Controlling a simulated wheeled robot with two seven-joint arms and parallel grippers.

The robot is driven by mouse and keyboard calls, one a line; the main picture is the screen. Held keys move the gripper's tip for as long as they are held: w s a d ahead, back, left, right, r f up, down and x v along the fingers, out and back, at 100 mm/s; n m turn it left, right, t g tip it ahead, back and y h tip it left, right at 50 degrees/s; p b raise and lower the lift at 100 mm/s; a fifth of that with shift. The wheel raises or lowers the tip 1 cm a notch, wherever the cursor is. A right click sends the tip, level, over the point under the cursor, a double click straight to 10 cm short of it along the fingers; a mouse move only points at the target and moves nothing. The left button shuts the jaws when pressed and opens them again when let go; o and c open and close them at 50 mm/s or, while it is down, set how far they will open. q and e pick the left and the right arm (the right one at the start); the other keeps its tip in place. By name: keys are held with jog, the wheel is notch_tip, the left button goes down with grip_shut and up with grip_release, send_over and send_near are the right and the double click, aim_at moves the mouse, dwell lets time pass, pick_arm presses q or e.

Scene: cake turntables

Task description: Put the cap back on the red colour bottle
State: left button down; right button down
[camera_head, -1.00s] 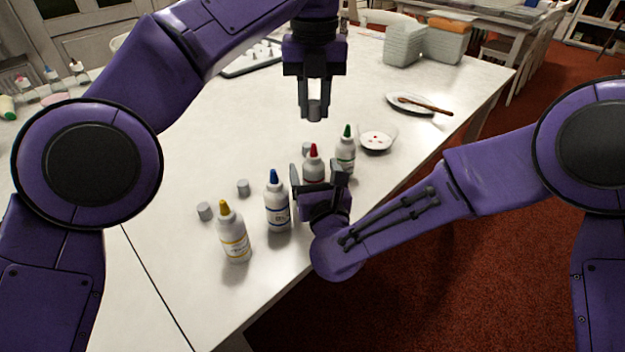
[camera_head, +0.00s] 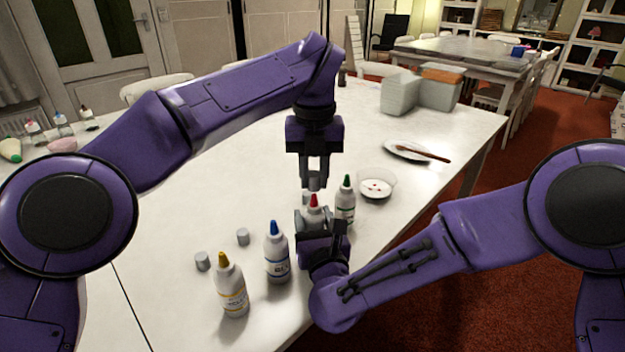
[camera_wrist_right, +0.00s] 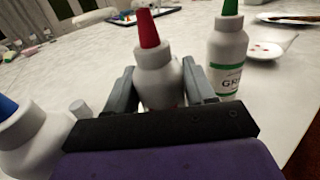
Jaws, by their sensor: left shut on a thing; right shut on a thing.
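The red colour bottle (camera_head: 313,212) is white with a red nozzle and stands upright, nozzle bare. My right gripper (camera_head: 318,224) is shut around its body; the right wrist view shows the bottle (camera_wrist_right: 158,80) between both fingers. My left gripper (camera_head: 314,178) points down and is shut on a small grey cap (camera_head: 314,183). The cap is just above the red nozzle, apparently apart from it. Exact alignment in depth is hard to tell.
The green bottle (camera_head: 346,205) stands close on the right, the blue bottle (camera_head: 277,255) and yellow bottle (camera_head: 231,288) on the left. Loose grey caps (camera_head: 243,236) lie on the white table (camera_head: 190,225). A small dish (camera_head: 376,187) and a plate (camera_head: 405,152) are further right.

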aim_at(314, 194)
pick_arm(q)
jog(key=shift+f, duration=0.4)
jog(key=shift+f, duration=0.9)
jog(key=shift+f, duration=0.55)
